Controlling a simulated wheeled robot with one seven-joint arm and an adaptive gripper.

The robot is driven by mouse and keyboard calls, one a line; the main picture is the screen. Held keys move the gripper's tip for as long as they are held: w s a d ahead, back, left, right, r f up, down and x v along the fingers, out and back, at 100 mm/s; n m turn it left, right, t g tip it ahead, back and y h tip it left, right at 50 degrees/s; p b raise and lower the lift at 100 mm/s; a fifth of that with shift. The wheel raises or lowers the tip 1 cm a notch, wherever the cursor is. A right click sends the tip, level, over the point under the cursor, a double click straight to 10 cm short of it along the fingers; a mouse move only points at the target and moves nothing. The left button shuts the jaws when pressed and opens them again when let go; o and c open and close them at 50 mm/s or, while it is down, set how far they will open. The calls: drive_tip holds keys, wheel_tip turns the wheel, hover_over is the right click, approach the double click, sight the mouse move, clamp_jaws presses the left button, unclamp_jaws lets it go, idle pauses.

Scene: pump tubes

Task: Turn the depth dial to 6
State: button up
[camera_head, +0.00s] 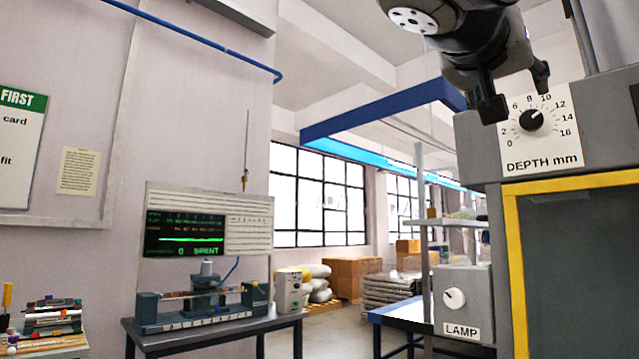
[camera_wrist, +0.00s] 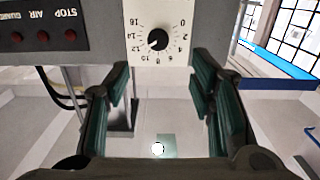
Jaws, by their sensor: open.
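The depth dial (camera_head: 532,121) is a round black knob on a white plate marked "DEPTH mm", on a grey panel at the right. Its white pointer mark points up and right, near 10 to 12. The dial (camera_wrist: 158,40) appears upside down at the top of the wrist view, with nothing covering it. My gripper (camera_head: 516,94) is open and empty. In the head view its fingertips overlap the top left of the plate. In the wrist view (camera_wrist: 161,80) the dial lies beyond the gap between the fingers, and neither finger visibly touches it.
A smaller LAMP dial (camera_head: 454,298) sits on a grey box below. A yellow-edged frame (camera_head: 516,270) surrounds a dark window under the depth panel. In the wrist view, a dark panel with red buttons (camera_wrist: 42,37) stands beside the plate.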

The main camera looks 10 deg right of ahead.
sight(530, 117)
drive_tip(key=x, duration=1.3)
drive_tip(key=shift+w+d+r+p, duration=0.15)
drive_tip(key=shift+d+r+p, duration=0.25)
drive_tip(key=c, duration=1.1)
